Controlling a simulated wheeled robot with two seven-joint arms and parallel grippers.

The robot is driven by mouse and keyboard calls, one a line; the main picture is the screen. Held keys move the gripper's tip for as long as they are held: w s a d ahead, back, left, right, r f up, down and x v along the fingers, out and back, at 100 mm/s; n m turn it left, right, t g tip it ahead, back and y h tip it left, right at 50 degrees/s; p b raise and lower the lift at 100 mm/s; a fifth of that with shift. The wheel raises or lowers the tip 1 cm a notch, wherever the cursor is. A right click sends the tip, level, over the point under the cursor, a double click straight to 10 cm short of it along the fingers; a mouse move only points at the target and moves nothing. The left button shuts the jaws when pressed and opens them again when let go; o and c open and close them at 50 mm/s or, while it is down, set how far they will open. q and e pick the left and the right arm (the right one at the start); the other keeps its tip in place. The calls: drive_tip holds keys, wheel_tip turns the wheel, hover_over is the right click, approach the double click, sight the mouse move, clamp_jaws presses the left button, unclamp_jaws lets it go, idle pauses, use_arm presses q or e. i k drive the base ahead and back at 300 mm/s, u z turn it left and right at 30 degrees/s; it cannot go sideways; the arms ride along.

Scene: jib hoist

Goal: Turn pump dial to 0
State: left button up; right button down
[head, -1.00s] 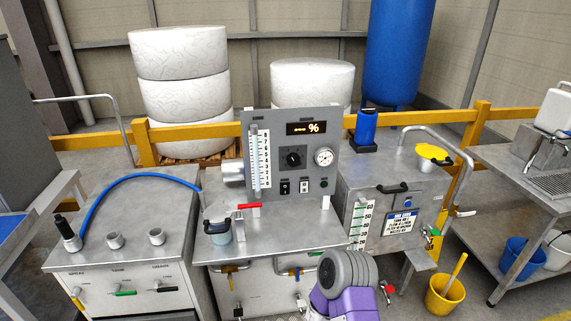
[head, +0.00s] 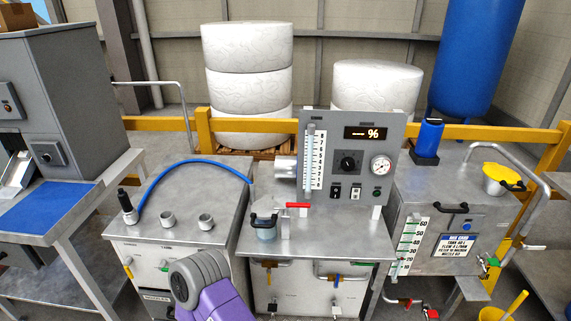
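The pump dial is a round black knob (head: 348,162) on a dark square plate in the middle of the grey upright control panel (head: 322,121). Its pointer setting is too small to read. Above it, a black display (head: 366,133) shows amber dashes and a % sign. A purple and grey part of my arm shows at the bottom, left of centre, below and in front of the panel and well apart from the knob. Neither of my grippers can be seen.
A clear scale tube (head: 310,160), a pressure gauge (head: 380,166) and small switches (head: 336,191) surround the knob. A red-handled valve (head: 297,206) and a small lidded jar (head: 265,225) stand on the steel bench in front. A blue hose (head: 190,166) arches over the left cabinet.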

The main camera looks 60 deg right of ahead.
sight(348, 164)
drive_tip(key=u, duration=0.1)
drive_tip(key=k, duration=0.95)
drive_tip(key=z, duration=1.55)
